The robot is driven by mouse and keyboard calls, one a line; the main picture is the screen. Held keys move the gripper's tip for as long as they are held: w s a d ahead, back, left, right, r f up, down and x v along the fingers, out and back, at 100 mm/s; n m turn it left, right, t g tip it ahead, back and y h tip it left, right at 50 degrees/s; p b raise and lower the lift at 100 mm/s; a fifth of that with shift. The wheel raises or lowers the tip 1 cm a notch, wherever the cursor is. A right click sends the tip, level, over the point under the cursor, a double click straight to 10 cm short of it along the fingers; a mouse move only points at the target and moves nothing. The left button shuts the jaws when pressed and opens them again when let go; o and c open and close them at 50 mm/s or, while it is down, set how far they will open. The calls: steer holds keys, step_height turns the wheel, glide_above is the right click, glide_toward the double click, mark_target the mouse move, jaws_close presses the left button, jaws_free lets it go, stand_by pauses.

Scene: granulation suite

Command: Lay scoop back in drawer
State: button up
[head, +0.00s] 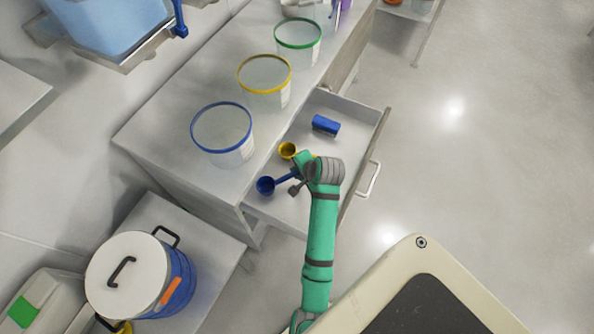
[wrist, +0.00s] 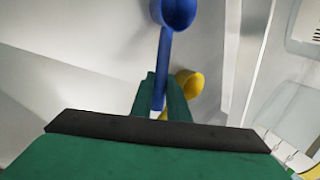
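A blue scoop (head: 265,186) has its round bowl at the left and its handle running to my gripper (head: 295,182). In the wrist view the blue scoop (wrist: 163,62) stands out from between my green fingers (wrist: 159,85), which are shut on its handle. The open drawer (head: 352,150) is below and around my gripper; the scoop shows over its near left part, and I cannot tell whether it touches the bottom. A yellow scoop (head: 288,149) is in the drawer just beyond; my arm hides part of it. It also shows behind my fingers in the wrist view (wrist: 190,82).
A blue block-like item (head: 326,125) lies farther back in the drawer. Tubs with blue (head: 222,130), yellow (head: 264,78) and green (head: 298,38) rims stand on the counter beside it. A lidded blue drum (head: 180,285) stands at the lower left. Floor at the right is clear.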

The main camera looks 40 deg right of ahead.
steer(key=o, duration=0.4)
steer(key=shift+r, duration=0.1)
steer(key=v, duration=1.2)
steer(key=shift+w, duration=0.1)
